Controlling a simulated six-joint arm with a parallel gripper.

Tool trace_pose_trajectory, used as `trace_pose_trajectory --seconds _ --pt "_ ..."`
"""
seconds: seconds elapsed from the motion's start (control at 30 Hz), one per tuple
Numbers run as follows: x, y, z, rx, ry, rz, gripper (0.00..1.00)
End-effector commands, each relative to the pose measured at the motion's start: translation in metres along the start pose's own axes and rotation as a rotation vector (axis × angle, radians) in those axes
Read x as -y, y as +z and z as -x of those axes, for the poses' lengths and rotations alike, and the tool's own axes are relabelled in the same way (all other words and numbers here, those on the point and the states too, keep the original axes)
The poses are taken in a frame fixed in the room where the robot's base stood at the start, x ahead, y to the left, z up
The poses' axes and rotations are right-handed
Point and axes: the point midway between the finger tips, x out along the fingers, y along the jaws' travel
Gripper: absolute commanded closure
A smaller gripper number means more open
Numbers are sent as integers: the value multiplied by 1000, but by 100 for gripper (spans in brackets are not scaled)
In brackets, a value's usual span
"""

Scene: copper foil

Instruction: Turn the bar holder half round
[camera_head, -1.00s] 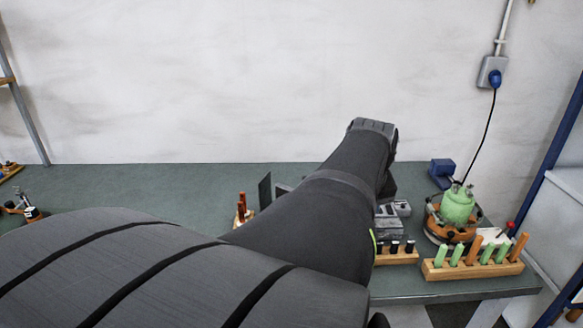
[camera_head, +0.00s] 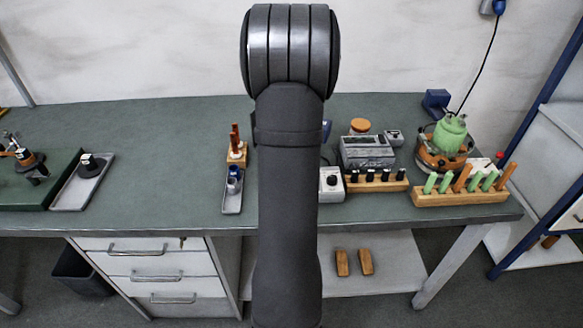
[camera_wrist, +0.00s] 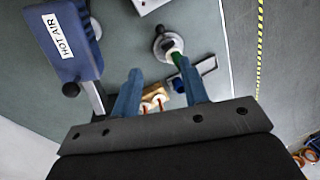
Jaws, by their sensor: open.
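A small wooden holder (camera_head: 237,153) with upright copper-orange bars stands left of my arm in the head view. In the wrist view this wooden block (camera_wrist: 155,95) shows small between my fingers, apart from them and farther down. My gripper (camera_wrist: 158,68) is open and empty, with one blue finger on each side of that view. The head view hides my gripper behind my arm. Two other wooden racks stand to the right: a long one (camera_head: 460,198) with green and orange bars, and one (camera_head: 377,186) with dark-topped pieces.
A grey tray (camera_head: 232,203) with a blue item lies just in front of the small holder. A blue hot-air unit (camera_wrist: 65,40) stands at left in the wrist view. A grey instrument (camera_head: 366,151) and a green vessel (camera_head: 450,132) are at right. Open bench lies left of the holder.

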Motion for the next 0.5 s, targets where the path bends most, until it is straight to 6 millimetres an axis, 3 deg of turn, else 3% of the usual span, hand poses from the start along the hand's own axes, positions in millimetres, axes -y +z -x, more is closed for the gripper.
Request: trace_pose_trajectory --seconds 0.17,0.5 --pt "0 0 -22 1 -3 0 60" --pt "1 0 -96 1 -5 -2 60"
